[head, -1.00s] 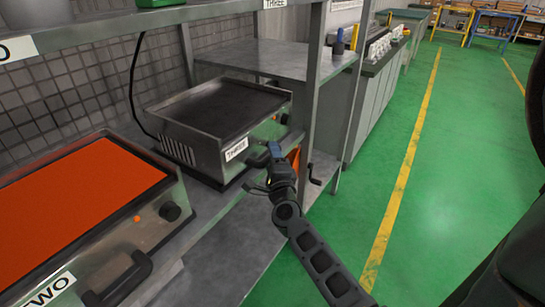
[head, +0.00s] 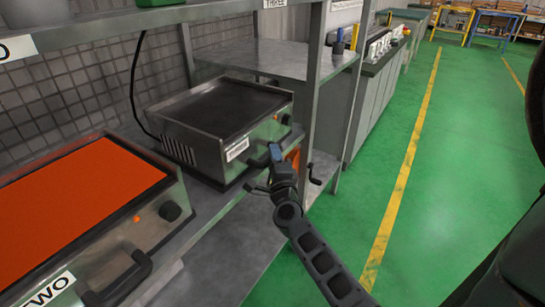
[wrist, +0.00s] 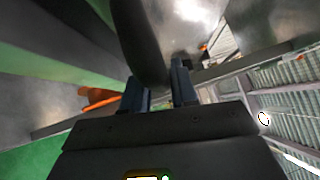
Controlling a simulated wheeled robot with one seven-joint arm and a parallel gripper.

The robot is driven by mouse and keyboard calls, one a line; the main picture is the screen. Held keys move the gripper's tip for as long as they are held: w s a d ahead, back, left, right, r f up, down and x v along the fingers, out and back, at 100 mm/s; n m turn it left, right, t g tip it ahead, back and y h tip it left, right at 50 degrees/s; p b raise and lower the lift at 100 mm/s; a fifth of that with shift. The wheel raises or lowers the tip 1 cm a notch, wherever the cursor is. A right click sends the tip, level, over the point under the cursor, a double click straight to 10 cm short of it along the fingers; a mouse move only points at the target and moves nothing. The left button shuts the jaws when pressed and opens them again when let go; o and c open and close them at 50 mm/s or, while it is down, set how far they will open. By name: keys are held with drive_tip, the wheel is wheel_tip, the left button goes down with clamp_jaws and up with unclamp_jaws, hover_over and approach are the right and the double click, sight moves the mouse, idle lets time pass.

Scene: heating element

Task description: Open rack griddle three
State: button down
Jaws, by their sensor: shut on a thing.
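Griddle three (head: 222,108) is a steel box with a dark flat top, on the rack's middle shelf. Its label THREE (head: 237,149) is on the front, with a knob near the right end. My gripper (head: 275,153) is at the front of griddle three, seen from behind and small. In the wrist view, my gripper's two fingers (wrist: 159,88) stand on either side of a dark curved handle (wrist: 142,42) and are shut on it. The grip itself is hidden in the head view by my wrist.
Griddle two (head: 75,200) with a glowing orange top and a front handle (head: 120,280) is at the left. A rack post (head: 312,85) stands just right of griddle three. An orange item (head: 293,158) is behind my gripper. Green floor (head: 460,170) is clear at the right.

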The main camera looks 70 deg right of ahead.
drive_tip(key=s+a+b, duration=0.3)
drive_tip(key=s+b, duration=0.1)
drive_tip(key=s, duration=1.1)
drive_tip(key=shift+s+a, duration=0.15)
drive_tip(key=shift+a, duration=0.2)
drive_tip(key=c, duration=1)
unclamp_jaws()
drive_tip(key=shift+b+v, duration=0.75)
drive_tip(key=shift+v, duration=3.2)
